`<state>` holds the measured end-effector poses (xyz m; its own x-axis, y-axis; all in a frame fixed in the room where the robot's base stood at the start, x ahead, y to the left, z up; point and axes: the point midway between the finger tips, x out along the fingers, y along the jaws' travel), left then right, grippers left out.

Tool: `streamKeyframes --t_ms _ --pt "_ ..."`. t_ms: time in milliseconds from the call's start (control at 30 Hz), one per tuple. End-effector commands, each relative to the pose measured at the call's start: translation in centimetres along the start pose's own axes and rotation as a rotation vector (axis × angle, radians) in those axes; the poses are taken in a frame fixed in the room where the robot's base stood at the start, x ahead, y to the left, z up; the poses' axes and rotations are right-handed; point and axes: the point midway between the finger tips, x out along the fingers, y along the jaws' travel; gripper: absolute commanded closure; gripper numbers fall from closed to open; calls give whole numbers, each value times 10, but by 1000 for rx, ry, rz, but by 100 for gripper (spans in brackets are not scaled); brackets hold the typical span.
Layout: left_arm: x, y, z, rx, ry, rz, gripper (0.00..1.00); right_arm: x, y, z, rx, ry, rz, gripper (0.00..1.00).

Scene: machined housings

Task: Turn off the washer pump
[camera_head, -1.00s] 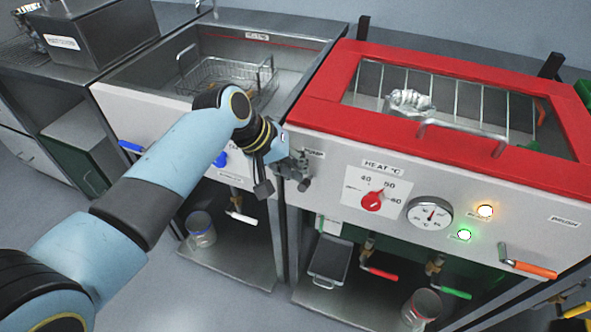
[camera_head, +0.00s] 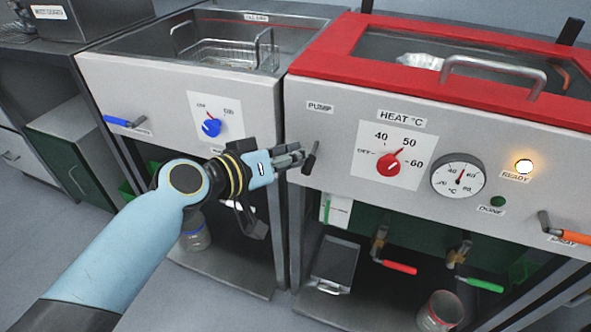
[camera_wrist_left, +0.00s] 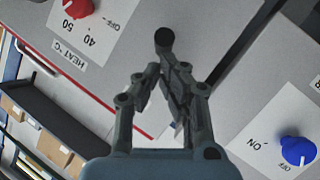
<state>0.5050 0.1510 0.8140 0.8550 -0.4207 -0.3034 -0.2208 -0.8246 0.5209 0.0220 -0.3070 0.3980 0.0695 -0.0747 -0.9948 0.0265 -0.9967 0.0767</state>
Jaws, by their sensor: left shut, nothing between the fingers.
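The pump switch is a black lever (camera_head: 311,158) on the white front of the red-topped washer (camera_head: 430,125), below the PUMP label (camera_head: 320,106). The lever hangs down with a slight tilt. My left gripper (camera_head: 297,156) is shut and empty, with its fingertips just left of the lever. In the left wrist view the closed fingertips (camera_wrist_left: 162,70) sit close to the lever's round black end (camera_wrist_left: 164,38). I cannot tell whether they touch. My right gripper is in neither view.
The red heat dial (camera_head: 389,164) and a gauge (camera_head: 458,174) lie to the right. The amber READY lamp (camera_head: 523,167) is lit; the green DONE lamp (camera_head: 498,201) is dark. A blue dial (camera_head: 211,127) is on the left unit. Coloured valve handles stick out below.

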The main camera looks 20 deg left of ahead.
Motion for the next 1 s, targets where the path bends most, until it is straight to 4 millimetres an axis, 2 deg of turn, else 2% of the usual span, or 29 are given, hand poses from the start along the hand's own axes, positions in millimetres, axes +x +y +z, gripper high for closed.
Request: streamKeyframes --t_ms 33,133,667,1000 --pt "2 -5 8 3 3 2 100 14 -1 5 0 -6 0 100" --pt "0 0 0 1 2 2 100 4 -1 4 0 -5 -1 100" --pt "10 2 -12 2 -1 1 100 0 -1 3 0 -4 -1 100" --pt "10 1 -12 1 -2 1 100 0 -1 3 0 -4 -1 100"
